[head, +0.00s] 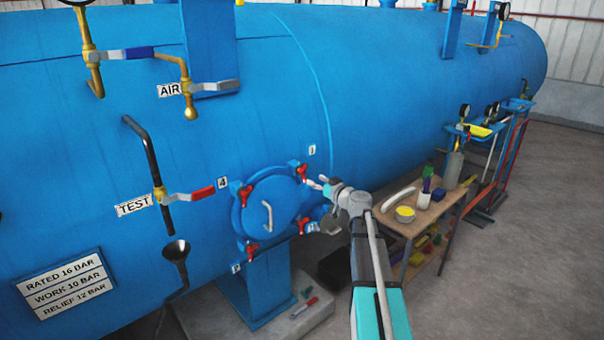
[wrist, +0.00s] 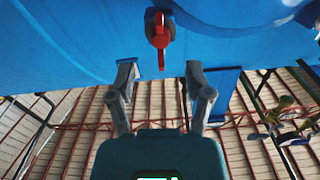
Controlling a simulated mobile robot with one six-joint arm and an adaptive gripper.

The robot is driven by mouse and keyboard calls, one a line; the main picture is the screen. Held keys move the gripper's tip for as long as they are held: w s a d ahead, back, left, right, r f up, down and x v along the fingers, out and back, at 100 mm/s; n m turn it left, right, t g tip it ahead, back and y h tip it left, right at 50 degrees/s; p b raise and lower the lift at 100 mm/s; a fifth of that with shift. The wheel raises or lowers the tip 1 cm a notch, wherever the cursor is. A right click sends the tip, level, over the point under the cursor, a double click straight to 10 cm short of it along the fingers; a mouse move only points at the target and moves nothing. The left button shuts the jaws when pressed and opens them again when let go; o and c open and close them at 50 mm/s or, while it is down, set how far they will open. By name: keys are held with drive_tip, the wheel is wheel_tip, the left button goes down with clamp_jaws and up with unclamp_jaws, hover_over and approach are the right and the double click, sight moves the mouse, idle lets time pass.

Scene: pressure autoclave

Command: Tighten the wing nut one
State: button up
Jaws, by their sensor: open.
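Wing nut one (head: 303,172) is red and sits at the upper right of the small round blue door (head: 268,210), below the label "1" (head: 312,150). My gripper (head: 312,183) is just right of it in the head view. In the wrist view, my open gripper (wrist: 161,68) has a finger on either side, with nothing held. A red wing nut (wrist: 160,30) shows ahead in that view, one wing lying in line with the gap between the fingertips. I cannot tell whether the fingers touch it.
Other red wing nuts sit around the door at upper left (head: 245,194), lower left (head: 251,252) and lower right (head: 303,225). A wooden cart (head: 440,212) with bottles and a yellow-topped tin stands right of my arm. Valves and pipes project from the vessel at left.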

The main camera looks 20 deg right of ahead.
sight(303, 173)
drive_tip(key=x, duration=0.8)
drive_tip(key=shift+w, duration=0.1)
clamp_jaws()
